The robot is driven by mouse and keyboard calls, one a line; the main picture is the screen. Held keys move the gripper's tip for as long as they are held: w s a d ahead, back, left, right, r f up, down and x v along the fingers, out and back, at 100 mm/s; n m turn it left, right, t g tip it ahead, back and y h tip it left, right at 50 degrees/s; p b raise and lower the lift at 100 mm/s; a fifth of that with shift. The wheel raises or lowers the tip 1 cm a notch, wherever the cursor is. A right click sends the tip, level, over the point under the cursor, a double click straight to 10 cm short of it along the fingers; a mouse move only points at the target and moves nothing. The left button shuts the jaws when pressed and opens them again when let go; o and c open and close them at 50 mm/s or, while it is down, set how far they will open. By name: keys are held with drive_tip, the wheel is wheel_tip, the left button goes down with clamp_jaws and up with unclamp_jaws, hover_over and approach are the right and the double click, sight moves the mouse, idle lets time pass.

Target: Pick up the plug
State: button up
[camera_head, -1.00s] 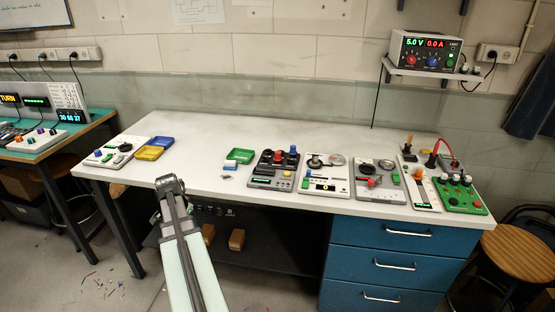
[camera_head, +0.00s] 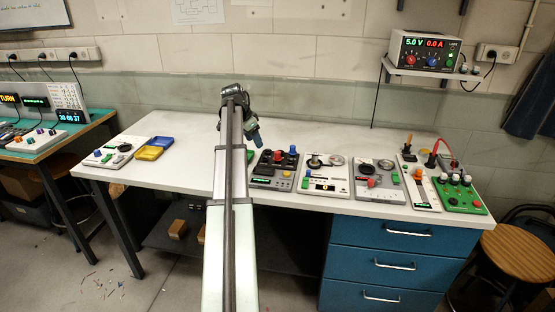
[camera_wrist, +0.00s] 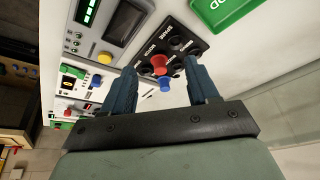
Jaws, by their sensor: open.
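A red plug-like piece (camera_wrist: 160,64) and a blue one (camera_wrist: 165,83) stand on a dark socket panel (camera_wrist: 178,42) in the wrist view. I cannot tell which piece is the task's plug. My gripper (camera_head: 257,142) hangs above the bench, just left of and behind that unit. In the wrist view its blue fingers (camera_wrist: 160,68) are apart and empty, with the red and blue pieces showing between them, beyond the tips.
More control units, such as the gauge unit (camera_head: 325,188) and green board (camera_head: 462,198), crowd the right. A green tray (camera_wrist: 222,12) lies beside the socket panel. Blue (camera_head: 160,141) and yellow (camera_head: 149,154) trays lie left. The bench (camera_head: 187,165) is bare between them and my arm.

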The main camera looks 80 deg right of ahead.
drive_tip(key=s+d+r, duration=0.3)
hover_over(277, 152)
drive_tip(key=w+a, duration=0.2)
drive_tip(key=shift+m+g, duration=0.3)
wheel_tip(277, 152, down, 7)
drive_tip(key=shift+s+a+f, duration=0.1)
drive_tip(key=shift+s+f, duration=0.05)
drive_tip(key=shift+x, duration=2.8)
clamp_jaws()
